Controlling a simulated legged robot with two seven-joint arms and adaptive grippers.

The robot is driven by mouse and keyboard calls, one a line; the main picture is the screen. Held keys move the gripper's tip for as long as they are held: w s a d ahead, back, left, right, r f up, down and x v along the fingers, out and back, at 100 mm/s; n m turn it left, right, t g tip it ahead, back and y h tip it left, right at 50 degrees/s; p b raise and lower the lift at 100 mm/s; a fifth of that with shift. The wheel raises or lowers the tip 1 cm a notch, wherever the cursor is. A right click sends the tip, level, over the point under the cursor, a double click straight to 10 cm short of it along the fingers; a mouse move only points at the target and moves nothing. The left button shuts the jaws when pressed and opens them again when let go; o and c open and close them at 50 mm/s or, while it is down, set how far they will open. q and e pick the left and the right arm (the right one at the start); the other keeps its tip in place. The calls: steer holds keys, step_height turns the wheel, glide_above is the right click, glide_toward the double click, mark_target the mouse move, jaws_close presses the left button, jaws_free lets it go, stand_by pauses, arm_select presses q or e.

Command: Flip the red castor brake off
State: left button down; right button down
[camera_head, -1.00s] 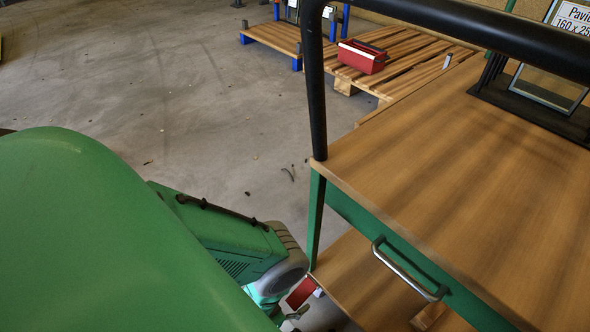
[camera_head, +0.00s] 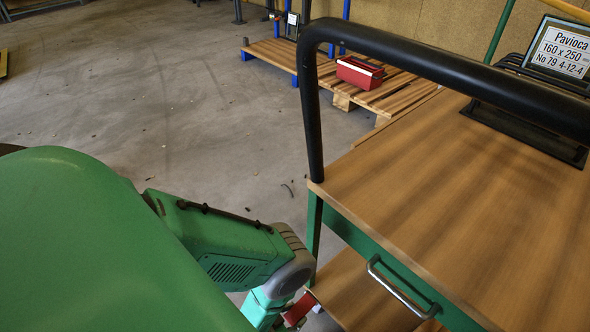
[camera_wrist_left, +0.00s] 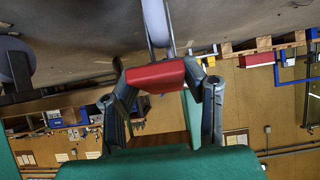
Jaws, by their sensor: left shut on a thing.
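The red castor brake (camera_wrist_left: 155,76) is a red block beneath a pale castor wheel (camera_wrist_left: 157,22) in the left wrist view, which shows the room upside down. My left gripper (camera_wrist_left: 160,80) has a finger on each side of it and is shut on it. In the head view a small red part of the brake (camera_head: 299,308) shows at the bottom, below the cart's near-left corner post. My left forearm reaches down to it, and the fingers are mostly cut off there. My right gripper is in neither view.
The wooden-topped cart (camera_head: 450,210) has a black push bar (camera_head: 440,58), a drawer handle (camera_head: 400,290) and a lower shelf (camera_head: 365,283). A framed sign (camera_head: 562,50) stands at its far end. A pallet (camera_head: 280,53) and a red box (camera_head: 360,72) lie behind.

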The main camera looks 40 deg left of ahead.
arm_select(q)
steer(key=shift+r+g+p, duration=0.9)
steer(key=shift+g+p, duration=0.2)
steer(key=shift+p, duration=0.05)
steer(key=shift+r+g+p, duration=0.5)
steer(key=shift+g+p, duration=0.3)
steer(key=shift+g, duration=0.4)
steer(key=c, duration=1)
jaws_free()
steer(key=shift+c, duration=0.2)
steer(key=shift+o, duration=0.4)
